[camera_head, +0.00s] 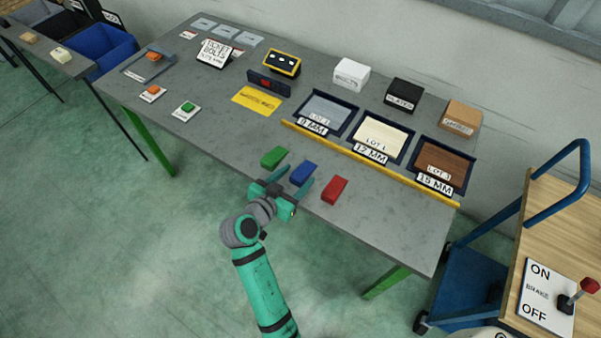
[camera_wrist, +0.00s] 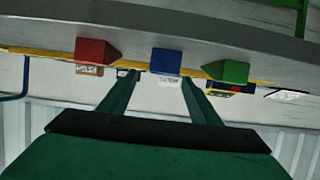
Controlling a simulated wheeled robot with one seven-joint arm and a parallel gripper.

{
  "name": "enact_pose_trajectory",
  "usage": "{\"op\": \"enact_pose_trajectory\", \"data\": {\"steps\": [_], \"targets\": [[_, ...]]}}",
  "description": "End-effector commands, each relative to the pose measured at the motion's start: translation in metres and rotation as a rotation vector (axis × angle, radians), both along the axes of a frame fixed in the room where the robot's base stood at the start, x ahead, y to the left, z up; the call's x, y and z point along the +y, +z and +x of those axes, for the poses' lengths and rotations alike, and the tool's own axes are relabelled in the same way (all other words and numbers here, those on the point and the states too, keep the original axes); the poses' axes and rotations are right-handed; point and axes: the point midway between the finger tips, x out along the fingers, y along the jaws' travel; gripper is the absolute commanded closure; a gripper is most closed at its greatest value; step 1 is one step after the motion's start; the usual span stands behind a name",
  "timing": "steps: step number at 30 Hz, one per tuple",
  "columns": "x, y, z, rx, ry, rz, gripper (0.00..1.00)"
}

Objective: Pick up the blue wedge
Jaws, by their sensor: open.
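The blue wedge (camera_head: 303,173) lies on the grey table near its front edge, between a green wedge (camera_head: 274,157) on its left and a red wedge (camera_head: 334,189) on its right. My gripper (camera_head: 292,178) is open at the table's front edge, with its fingers pointing toward the blue wedge. In the wrist view, which looks upside down, the blue wedge (camera_wrist: 165,61) shows between and beyond the two fingertips (camera_wrist: 157,75). The red wedge (camera_wrist: 96,51) is on the left there and the green wedge (camera_wrist: 228,71) on the right. Whether the fingers touch the blue wedge cannot be told.
A yellow strip (camera_head: 365,161) runs along the table behind the wedges, in front of three labelled trays (camera_head: 408,133). Boxes stand behind the trays. A yellow card (camera_head: 260,100) lies farther left. A blue cart (camera_head: 480,235) stands at the right. The table front right of the red wedge is clear.

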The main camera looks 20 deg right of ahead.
Motion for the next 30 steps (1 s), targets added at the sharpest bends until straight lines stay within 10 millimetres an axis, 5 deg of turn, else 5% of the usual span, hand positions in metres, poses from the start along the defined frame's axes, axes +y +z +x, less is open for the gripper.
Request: {"op": "enact_pose_trajectory", "data": {"steps": [12,21,27,30], "targets": [[-0.023,-0.027,0.031,0.001,0.006,-0.001,0.43],[-0.027,-0.029,0.034,0.000,0.006,0.000,0.43],[-0.028,-0.029,0.033,0.001,0.004,0.000,0.86],[-0.028,-0.029,0.033,0.000,0.003,0.000,0.89]]}}
